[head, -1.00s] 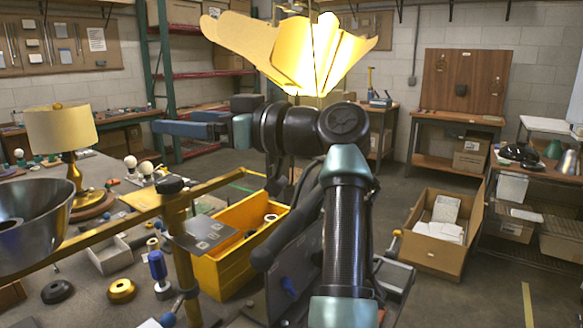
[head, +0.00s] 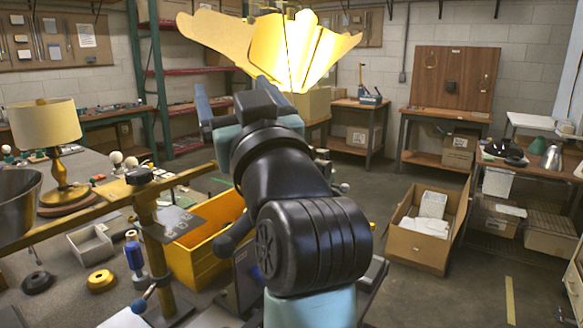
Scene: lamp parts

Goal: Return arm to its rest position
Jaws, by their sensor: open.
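My gripper (head: 236,98) is in the upper middle of the head view, at the far end of my raised black and teal arm. Its two blue-grey fingers point away from the camera and stand apart, with nothing seen between them. It is below the glowing yellow petal-shaped lampshade (head: 255,42); I cannot tell how far apart in depth they are. My wrist and a large black joint hide part of the yellow bin and the floor behind.
A table lamp (head: 52,125), a metal bowl shade (head: 16,208) and loose lamp parts fill the bench at left. A brass-coloured bar crosses above the bench. A yellow bin (head: 200,250) stands beside my arm. A cardboard box (head: 420,245) is on the floor at right, with clear floor around.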

